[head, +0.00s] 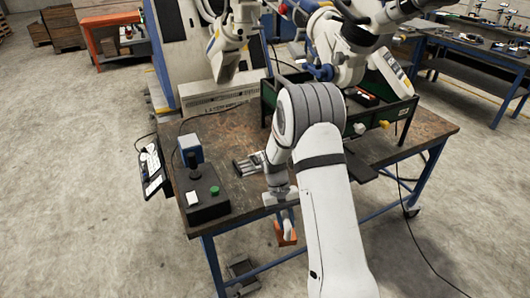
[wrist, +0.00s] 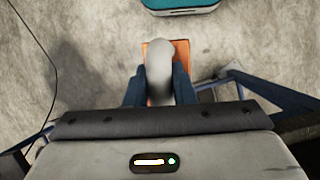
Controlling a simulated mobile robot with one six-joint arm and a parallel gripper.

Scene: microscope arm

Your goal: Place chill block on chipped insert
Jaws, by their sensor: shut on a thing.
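My gripper (wrist: 160,88) is shut on a pale grey rounded handle, with a finger on each side. Below the handle is an orange, copper-coloured block (wrist: 181,52), which I take to be the chill block. In the head view the orange block (head: 287,239) hangs under my gripper (head: 284,213), in front of the table's near edge and above the floor. My arm covers part of the table behind it. I cannot make out the chipped insert in either view.
The worn brown table (head: 237,134) carries a dark control box (head: 207,196) with a green button at its front left. A dark green open-fronted case (head: 390,118) and white machine arms stand at the back. A teal object (wrist: 181,6) shows at the wrist view's top edge.

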